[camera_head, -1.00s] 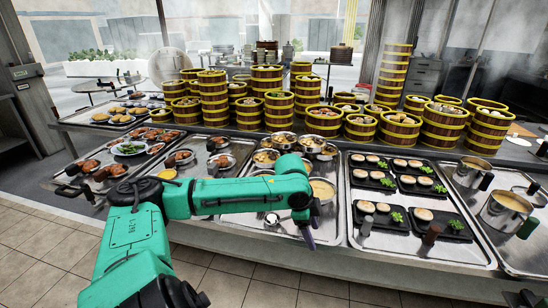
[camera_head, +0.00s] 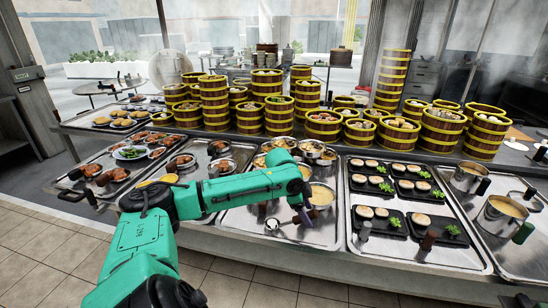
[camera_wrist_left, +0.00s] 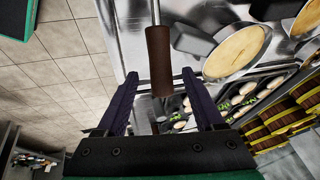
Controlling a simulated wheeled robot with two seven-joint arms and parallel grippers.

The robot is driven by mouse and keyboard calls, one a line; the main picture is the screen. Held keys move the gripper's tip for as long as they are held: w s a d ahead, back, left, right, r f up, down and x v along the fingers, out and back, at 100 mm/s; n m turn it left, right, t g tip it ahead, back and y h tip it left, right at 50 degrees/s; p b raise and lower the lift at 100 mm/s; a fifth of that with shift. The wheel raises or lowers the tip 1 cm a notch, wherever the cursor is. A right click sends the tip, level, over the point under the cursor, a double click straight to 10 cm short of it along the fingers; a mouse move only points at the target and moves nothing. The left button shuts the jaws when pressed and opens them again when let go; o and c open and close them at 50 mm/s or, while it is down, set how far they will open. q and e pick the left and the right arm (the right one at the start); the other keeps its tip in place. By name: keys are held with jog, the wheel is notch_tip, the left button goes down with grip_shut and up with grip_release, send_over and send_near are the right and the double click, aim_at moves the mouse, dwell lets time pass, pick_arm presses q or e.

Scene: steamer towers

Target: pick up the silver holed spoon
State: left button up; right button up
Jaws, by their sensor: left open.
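A silver spoon (camera_head: 271,224) lies at the front of the middle metal tray, its bowl showing left of my left gripper (camera_head: 303,216); I cannot make out its holes. In the left wrist view a brown handle (camera_wrist_left: 158,58) on a thin metal shaft runs between the dark fingers of my left gripper (camera_wrist_left: 160,78). The fingers are apart, one on each side of the handle, with gaps showing. My wrist hides part of the tray in the head view. My right gripper does not show.
A pot of cream-coloured food (camera_head: 322,196) stands close behind my left gripper. A tray of black plates (camera_head: 412,222) lies to the right. Stacked bamboo steamers (camera_head: 279,115) stand at the back. The tiled floor (camera_head: 225,277) in front of the counter is clear.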

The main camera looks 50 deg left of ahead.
pick_arm(q)
jog(key=x, duration=0.2)
jog(key=shift+w+f, duration=0.25)
jog(key=shift+f, duration=0.05)
jog(key=shift+s+r, duration=0.1)
grip_shut()
jog(key=shift+r, duration=0.1)
jog(key=shift+r, duration=0.35)
notch_tip(320, 180, up, 19)
jog(key=shift+p, duration=0.45)
jog(key=c, duration=0.6)
grip_release()
grip_shut()
